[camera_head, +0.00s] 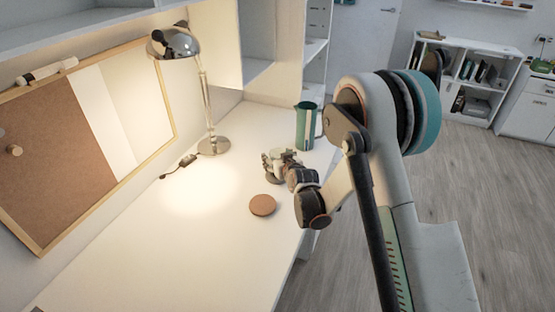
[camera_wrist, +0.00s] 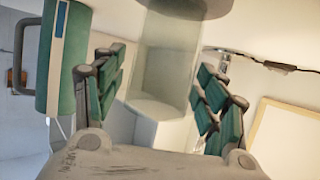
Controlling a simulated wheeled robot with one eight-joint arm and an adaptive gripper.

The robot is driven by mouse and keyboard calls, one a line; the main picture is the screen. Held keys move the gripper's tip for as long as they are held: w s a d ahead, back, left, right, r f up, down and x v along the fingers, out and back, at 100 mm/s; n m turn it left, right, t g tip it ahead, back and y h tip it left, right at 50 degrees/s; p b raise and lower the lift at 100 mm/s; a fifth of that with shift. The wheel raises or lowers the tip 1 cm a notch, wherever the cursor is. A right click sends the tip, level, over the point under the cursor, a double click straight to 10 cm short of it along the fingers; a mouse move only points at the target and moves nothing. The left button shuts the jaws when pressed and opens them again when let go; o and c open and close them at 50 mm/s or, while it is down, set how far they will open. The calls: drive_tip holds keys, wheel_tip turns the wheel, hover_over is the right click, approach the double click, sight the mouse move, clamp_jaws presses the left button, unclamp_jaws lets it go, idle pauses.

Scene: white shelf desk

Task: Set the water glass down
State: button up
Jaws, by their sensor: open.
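The clear water glass (camera_wrist: 162,72) stands between the spread fingers of my gripper (camera_wrist: 160,90) in the wrist view. A gap shows between the glass and the left finger; the right finger is very close to it, and I cannot tell whether they touch. In the head view, my gripper (camera_head: 272,164) is low over the white desk (camera_head: 225,240), between the lamp and the green pitcher. The glass is mostly hidden there by the gripper, so its contact with the desk is unclear. A round brown coaster (camera_head: 262,205) lies bare on the desk, nearer than my gripper.
The green pitcher (camera_head: 307,125) stands behind my gripper and also shows in the wrist view (camera_wrist: 65,60). A lit desk lamp (camera_head: 214,146) stands to the left, its cable (camera_head: 180,165) on the desk. A corkboard (camera_head: 50,150) leans at left. The front desk area is clear.

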drive_tip(key=s+d+r+m+g+h+p, duration=0.1)
drive_tip(key=s+d+r, duration=0.6)
drive_tip(key=s+r, duration=0.35)
drive_tip(key=s+d+r+m+g+h+p, duration=0.1)
drive_tip(key=s+d+r, duration=0.6)
drive_tip(key=s+r, duration=0.3)
drive_tip(key=s+d+r+m+g+h, duration=0.1)
drive_tip(key=s+d, duration=0.3)
drive_tip(key=s, duration=0.7)
drive_tip(key=s+d+m+g+h, duration=0.1)
drive_tip(key=s+d, duration=0.4)
drive_tip(key=s, duration=0.7)
drive_tip(key=shift+s+r+g+h, duration=0.25)
drive_tip(key=shift+r+g+h, duration=0.15)
drive_tip(key=shift+g, duration=0.4)
